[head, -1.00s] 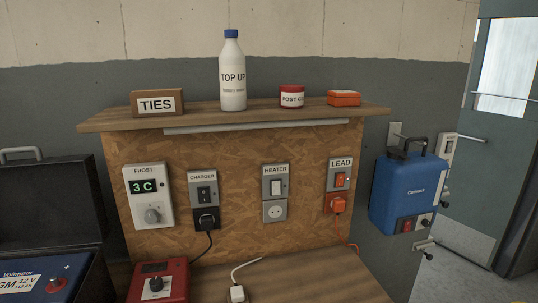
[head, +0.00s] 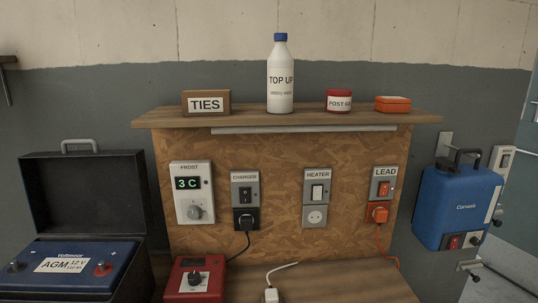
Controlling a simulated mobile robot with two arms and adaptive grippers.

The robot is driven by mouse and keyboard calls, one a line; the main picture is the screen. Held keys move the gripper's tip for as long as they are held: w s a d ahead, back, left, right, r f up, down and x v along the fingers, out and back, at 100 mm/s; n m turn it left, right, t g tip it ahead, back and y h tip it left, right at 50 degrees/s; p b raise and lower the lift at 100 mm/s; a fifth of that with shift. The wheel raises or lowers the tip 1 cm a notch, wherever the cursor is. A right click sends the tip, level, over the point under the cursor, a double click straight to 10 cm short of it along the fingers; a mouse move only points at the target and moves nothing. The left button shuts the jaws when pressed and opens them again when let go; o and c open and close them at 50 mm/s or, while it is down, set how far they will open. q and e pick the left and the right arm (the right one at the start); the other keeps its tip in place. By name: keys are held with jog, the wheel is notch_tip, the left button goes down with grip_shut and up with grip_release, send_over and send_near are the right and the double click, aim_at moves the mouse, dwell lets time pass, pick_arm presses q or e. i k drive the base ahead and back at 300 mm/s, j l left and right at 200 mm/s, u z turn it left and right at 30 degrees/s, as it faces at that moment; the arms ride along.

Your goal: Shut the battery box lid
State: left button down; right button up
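The battery box (head: 136,277) is a black case at the lower left of the head view, partly cut off by the bottom edge. Its black lid (head: 86,197) stands open, upright at the back, with a grey handle (head: 80,143) on its top edge. Inside the box sits a blue battery (head: 70,281) labelled AGM 12 V, with a dark terminal and a red terminal on top. Neither of my grippers shows in the head view.
A red charger unit (head: 194,278) stands on the wooden bench (head: 340,280) right of the box. A plug (head: 271,294) with a white cable lies there. A board (head: 290,165) with switches rises behind, under a shelf (head: 290,118).

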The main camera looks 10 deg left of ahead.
aim_at(95, 192)
jog(key=u, duration=1.35)
